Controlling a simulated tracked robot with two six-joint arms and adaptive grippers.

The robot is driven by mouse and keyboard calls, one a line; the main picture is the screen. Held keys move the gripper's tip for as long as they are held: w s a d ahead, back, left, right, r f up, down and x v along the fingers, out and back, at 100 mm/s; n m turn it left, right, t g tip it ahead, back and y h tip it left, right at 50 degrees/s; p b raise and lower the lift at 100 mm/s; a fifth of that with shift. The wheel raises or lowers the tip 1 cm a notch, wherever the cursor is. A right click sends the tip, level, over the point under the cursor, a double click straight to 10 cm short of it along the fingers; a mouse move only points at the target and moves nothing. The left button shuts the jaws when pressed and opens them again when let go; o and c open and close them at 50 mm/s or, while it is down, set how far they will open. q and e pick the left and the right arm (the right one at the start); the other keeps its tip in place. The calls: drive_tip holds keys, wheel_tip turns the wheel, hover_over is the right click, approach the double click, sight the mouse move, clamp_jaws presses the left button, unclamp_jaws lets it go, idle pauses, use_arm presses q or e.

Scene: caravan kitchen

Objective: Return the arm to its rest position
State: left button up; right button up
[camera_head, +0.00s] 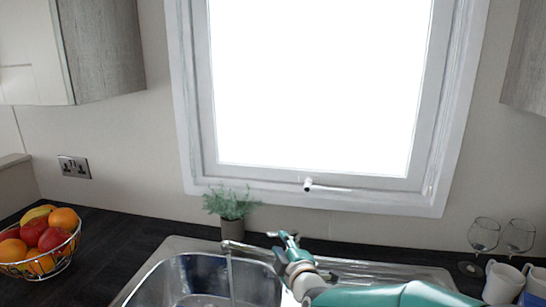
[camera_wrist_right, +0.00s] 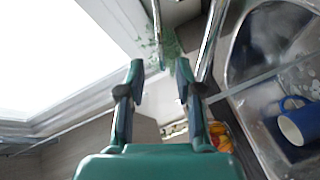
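My right arm, teal and white, reaches in from the lower right over the sink in the head view. Its gripper (camera_head: 284,238) is by the tap (camera_head: 248,249), in front of the window. In the right wrist view the two fingers of the gripper (camera_wrist_right: 160,68) stand apart, with nothing held between them. The tap's metal tube (camera_wrist_right: 212,38) passes close by the right-hand finger; I cannot tell whether they touch. My left arm and gripper are in neither view.
A steel sink (camera_head: 178,272) is set in the dark counter. A blue mug (camera_wrist_right: 300,122) lies in it. A potted plant (camera_head: 232,225) stands behind the tap.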

sight(277, 236)
drive_tip(key=shift+x, duration=3.05)
